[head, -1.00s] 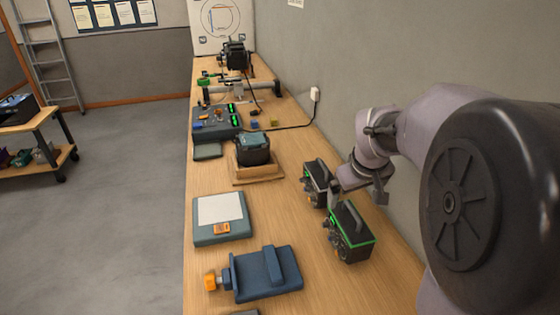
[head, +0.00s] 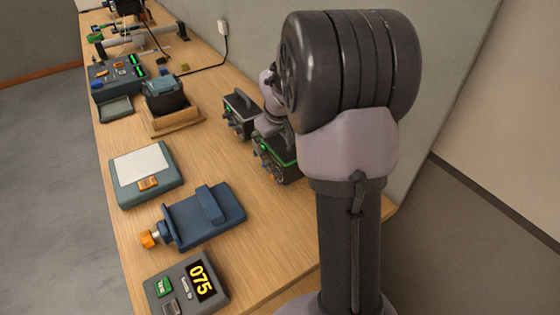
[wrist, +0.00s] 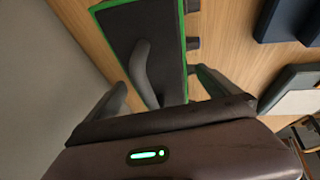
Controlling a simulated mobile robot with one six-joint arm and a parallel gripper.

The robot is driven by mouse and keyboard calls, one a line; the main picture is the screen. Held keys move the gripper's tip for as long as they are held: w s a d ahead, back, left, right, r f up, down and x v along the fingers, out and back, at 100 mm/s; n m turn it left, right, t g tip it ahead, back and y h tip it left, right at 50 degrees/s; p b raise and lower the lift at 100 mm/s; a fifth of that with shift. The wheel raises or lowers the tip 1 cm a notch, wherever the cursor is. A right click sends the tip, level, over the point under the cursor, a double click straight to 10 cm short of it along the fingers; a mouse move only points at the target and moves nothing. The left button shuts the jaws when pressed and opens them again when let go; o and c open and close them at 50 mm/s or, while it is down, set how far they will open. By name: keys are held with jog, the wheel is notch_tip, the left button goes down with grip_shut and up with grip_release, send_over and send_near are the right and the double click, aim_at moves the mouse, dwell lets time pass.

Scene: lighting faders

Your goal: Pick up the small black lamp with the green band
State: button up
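The small black lamp with the green band (head: 284,166) stands on the wooden bench near the wall, partly hidden by my arm in the head view. In the wrist view the same lamp (wrist: 120,30) fills the upper middle, with its green edge and dark raised handle (wrist: 146,72). My gripper (wrist: 160,80) is open. Its two fingers show apart, one on each side of the handle, and I cannot see either finger pressing on it. In the head view the gripper is mostly hidden behind my arm, close to the lamp.
A similar black lamp (head: 240,114) stands just behind. A wall (wrist: 35,90) runs along one side.

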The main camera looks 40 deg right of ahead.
jog(key=shift+r, duration=0.1)
jog(key=c, duration=1.7)
